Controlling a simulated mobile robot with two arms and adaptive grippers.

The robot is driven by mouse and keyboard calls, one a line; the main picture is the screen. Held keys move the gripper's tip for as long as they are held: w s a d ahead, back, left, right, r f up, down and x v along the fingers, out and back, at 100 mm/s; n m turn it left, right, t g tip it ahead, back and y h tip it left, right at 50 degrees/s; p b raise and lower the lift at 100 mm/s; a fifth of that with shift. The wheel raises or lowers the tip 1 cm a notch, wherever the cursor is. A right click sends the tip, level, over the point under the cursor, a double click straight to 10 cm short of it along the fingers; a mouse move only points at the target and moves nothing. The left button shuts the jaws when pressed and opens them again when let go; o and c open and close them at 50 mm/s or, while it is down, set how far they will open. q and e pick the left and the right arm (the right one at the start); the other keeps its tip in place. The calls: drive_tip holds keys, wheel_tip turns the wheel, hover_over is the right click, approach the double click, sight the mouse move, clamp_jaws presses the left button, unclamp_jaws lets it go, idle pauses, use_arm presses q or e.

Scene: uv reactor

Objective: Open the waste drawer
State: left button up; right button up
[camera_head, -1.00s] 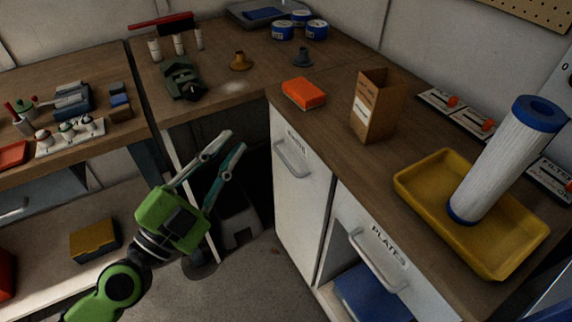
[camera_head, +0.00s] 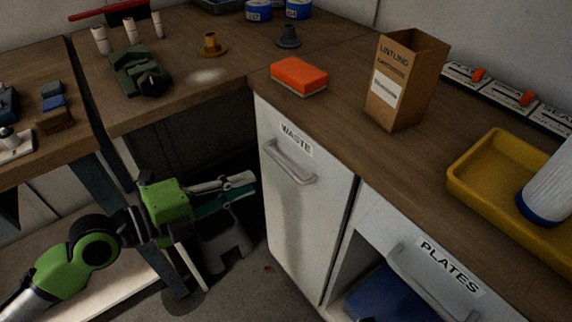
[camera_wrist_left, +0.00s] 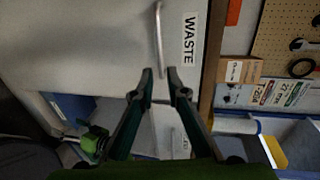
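The waste drawer (camera_head: 305,215) is a tall white front in the middle of the head view, labelled WASTE, with a silver bar handle (camera_head: 290,163) near its top. It sits shut, flush with the cabinet. The handle also shows in the left wrist view (camera_wrist_left: 159,40), just beyond the fingertips. My left gripper (camera_head: 252,187) is left of the drawer front, fingers pointing right toward it, a little lower than the handle. In the left wrist view its two fingers (camera_wrist_left: 160,75) stand apart with nothing between them. My right gripper is not in view.
The PLATES front (camera_head: 430,275) stands to the right, over a blue item. The counter above holds an orange sponge (camera_head: 299,75), a cardboard box (camera_head: 405,80) and a yellow tray (camera_head: 485,170). A workbench (camera_head: 120,105) is at left. Below the counter, a grey stool-like object (camera_head: 228,245) stands behind my gripper.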

sight(286, 166)
use_arm(q)
drive_tip(key=p+x, duration=0.1)
drive_tip(key=x, duration=1)
drive_tip(key=shift+w, duration=0.1)
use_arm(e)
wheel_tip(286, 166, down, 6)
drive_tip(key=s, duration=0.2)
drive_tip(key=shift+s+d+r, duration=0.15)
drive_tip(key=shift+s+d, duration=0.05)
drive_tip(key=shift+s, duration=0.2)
use_arm(q)
clamp_jaws()
drive_tip(key=shift+f, duration=0.1)
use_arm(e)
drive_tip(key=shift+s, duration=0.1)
